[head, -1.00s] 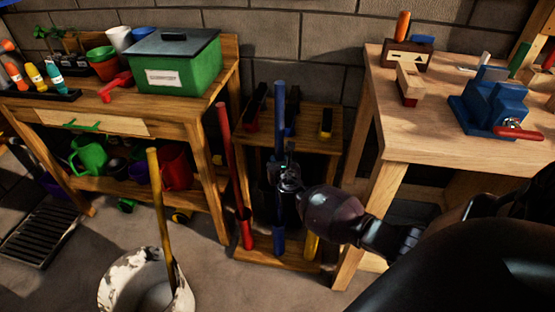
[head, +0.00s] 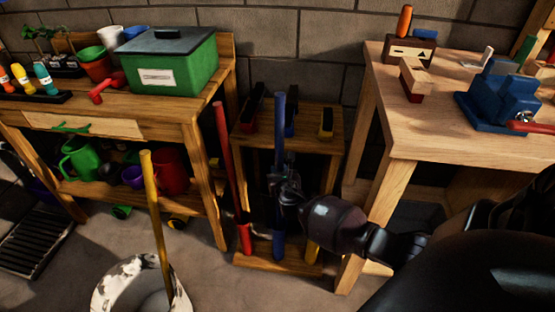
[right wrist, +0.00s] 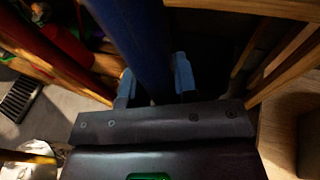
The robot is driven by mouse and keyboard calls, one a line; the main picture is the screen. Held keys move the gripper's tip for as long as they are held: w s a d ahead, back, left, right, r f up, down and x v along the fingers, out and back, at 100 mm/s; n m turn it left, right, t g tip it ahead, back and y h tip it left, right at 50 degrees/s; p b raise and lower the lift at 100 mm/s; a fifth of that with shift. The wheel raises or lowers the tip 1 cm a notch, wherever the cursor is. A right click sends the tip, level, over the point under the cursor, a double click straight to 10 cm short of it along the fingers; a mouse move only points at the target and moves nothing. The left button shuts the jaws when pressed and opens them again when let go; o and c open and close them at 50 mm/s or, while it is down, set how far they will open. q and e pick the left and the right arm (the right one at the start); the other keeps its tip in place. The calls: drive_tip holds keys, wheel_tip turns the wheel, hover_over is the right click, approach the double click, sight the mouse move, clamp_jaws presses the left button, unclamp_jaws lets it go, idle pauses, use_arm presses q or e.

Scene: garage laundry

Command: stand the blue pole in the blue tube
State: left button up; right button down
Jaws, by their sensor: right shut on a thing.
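The blue pole (head: 279,135) stands nearly upright in front of the wooden rack; it also shows in the right wrist view (right wrist: 138,38). My right gripper (head: 284,192) is shut around the pole's lower half; its fingers (right wrist: 154,84) flank the pole in the right wrist view. The blue tube (head: 279,247) stands at the rack's base, in line below the pole. The pole's lower end seems to reach down to the tube, but I cannot tell how deep it sits. My left gripper is out of view.
A red pole (head: 227,160) leans in a red tube (head: 245,238) just left. A yellow tube (head: 312,251) is right, partly behind my gripper. The rack (head: 325,144) stands between two workbenches. A yellow pole (head: 155,210) leans in a white bucket (head: 115,288).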

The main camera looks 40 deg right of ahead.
drive_tip(key=shift+f+b, duration=1.15)
drive_tip(key=shift+f, duration=0.8)
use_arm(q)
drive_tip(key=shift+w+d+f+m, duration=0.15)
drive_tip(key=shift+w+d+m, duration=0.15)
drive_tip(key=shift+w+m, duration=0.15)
use_arm(e)
drive_tip(key=c, duration=0.8)
unclamp_jaws()
drive_tip(key=shift+r, duration=0.1)
use_arm(q)
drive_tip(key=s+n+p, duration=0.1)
drive_tip(key=p, duration=0.2)
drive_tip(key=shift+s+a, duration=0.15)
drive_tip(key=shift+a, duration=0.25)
use_arm(e)
drive_tip(key=v, duration=1)
drive_tip(key=shift+s+a, duration=0.25)
drive_tip(key=shift+s, duration=0.1)
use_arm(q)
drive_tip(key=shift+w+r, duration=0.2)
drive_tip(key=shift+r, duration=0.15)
